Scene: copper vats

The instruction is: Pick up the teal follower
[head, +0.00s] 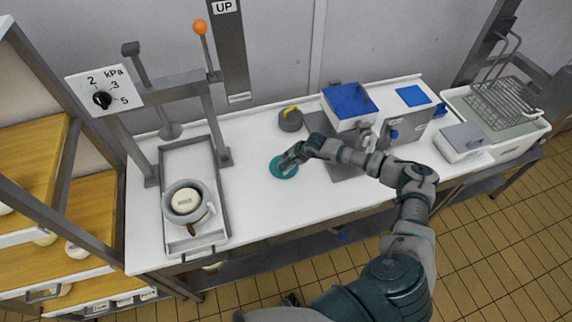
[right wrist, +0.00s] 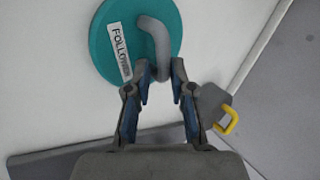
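The teal follower (head: 283,168) is a round disc lying on the white counter. My right gripper (head: 298,154) is at it, over its upper right part. In the right wrist view, the follower (right wrist: 110,60) bears a white "FOLLOWER" label and a grey bent handle (right wrist: 154,38). The fingertips of my right gripper (right wrist: 162,72) are close together, with the handle's lower end between them. I cannot tell if both fingers touch it. My left gripper is not in view.
A cheese press with a tray (head: 178,238) holding a pot (head: 207,212) stands left on the counter (head: 255,230). A grey weight with a yellow handle (head: 290,120) is behind the follower. Blue-topped boxes (head: 350,100) and a sink with a rack (head: 505,100) are right. The front counter middle is clear.

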